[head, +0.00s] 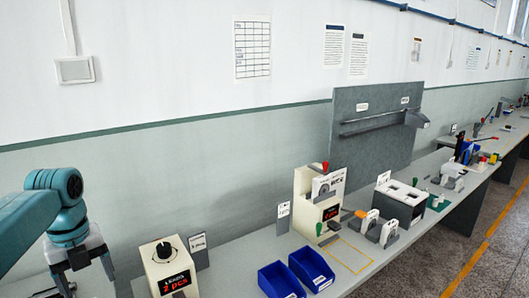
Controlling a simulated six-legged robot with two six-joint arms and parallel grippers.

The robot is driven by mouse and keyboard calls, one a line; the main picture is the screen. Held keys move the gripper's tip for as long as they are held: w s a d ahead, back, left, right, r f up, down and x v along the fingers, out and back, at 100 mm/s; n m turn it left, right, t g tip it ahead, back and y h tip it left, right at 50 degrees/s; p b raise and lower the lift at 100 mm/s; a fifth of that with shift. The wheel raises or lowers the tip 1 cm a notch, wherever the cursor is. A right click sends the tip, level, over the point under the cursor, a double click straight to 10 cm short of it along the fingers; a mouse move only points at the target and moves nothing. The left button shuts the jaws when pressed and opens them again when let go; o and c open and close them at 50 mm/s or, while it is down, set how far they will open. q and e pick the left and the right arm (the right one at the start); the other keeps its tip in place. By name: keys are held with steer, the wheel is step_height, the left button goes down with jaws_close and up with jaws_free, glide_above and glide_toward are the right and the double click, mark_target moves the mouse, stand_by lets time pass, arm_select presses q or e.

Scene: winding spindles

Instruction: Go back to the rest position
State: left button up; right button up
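My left gripper (85,279) is at the lower left of the head view, at the end of my teal arm. It points down, with its two dark fingers spread apart and nothing seen between them. The fingertips are near the bottom edge of the picture, left of a white box with a black knob (169,265) and a red display. The gripper and the box look apart. My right gripper does not show in this view.
A long grey bench (237,262) runs along the wall toward the back right. On it stand two blue bins (296,274), a white machine with a red knob (317,203) and a grey-white box (400,203). A grey panel (373,133) rises behind. The floor at right is clear.

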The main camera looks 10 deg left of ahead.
arm_select(q)
steer(key=w+d+f+n+h, duration=0.1)
steer(key=d+f+n, duration=0.5)
steer(key=f, duration=0.8)
steer(key=w+d+f+n+h, duration=0.15)
steer(key=d+f+n, duration=0.25)
steer(key=d+f, duration=0.65)
steer(key=s+d+f+n+h, duration=0.1)
steer(key=s+d+f+n, duration=0.1)
steer(key=s+f+n, duration=0.3)
steer(key=s+d+f+n, duration=0.2)
steer(key=d+f, duration=0.1)
steer(key=f, duration=0.4)
steer(key=s+d+f+n, duration=0.3)
steer(key=s+n, duration=0.2)
steer(key=s, duration=0.2)
steer(key=s+d+f+n+b, duration=0.1)
steer(key=s+d+f+n, duration=0.2)
steer(key=s+n, duration=0.3)
steer(key=shift+s+f+h, duration=0.25)
steer(key=shift+s+h, duration=0.1)
steer(key=shift+s, duration=0.25)
steer(key=shift+w, duration=0.2)
